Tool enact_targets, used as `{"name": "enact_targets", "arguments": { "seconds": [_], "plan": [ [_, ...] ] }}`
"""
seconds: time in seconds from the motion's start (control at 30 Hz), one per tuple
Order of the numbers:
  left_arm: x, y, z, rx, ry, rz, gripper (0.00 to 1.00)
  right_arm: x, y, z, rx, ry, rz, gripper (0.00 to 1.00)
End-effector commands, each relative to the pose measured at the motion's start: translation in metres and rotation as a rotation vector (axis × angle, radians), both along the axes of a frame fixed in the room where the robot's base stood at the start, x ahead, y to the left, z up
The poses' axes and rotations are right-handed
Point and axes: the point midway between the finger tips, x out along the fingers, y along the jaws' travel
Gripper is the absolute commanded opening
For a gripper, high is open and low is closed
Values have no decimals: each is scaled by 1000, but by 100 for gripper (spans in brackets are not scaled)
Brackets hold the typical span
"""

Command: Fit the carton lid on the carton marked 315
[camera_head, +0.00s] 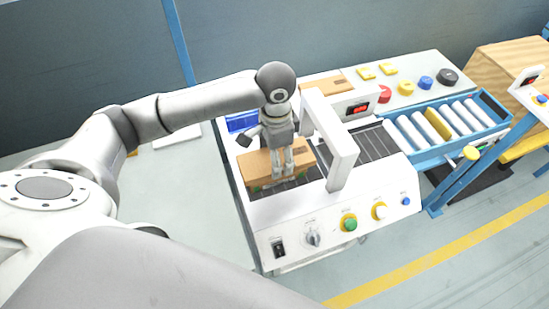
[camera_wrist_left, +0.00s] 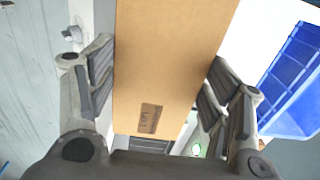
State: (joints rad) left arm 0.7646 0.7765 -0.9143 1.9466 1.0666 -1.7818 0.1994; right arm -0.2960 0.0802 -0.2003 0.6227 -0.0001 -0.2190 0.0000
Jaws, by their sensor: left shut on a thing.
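My left gripper (camera_head: 280,178) points down at the belt of the white machine and is shut on a brown cardboard piece, which I take to be the carton lid (camera_head: 256,160). In the left wrist view the lid (camera_wrist_left: 170,55) spans between the finger pads of the gripper (camera_wrist_left: 160,100); a small printed label on it is too small to read. The cardboard sits low at the left end of the belt. I cannot tell where lid and carton part, and no 315 marking is legible. My right gripper is not in view.
A white machine frame (camera_head: 343,160) arches over the belt (camera_head: 375,145), close right of the gripper. A blue bin (camera_head: 240,121) stands behind. A flat cardboard item (camera_head: 322,86) and coloured knobs (camera_head: 425,82) lie at the back. A roller conveyor (camera_head: 440,128) continues to the right.

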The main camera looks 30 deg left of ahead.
Motion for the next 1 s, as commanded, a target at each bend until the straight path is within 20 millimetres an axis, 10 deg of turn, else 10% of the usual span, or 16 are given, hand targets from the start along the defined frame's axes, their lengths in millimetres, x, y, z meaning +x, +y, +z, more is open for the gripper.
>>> {"name": "enact_targets", "arguments": {
  "seconds": [0.63, 1.0],
  "plan": [
    [30, 19, -71, 1, 4, -1, 51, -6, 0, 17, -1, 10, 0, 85],
    [30, 19, -78, 1, 2, -1, 51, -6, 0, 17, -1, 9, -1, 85]
  ]
}}
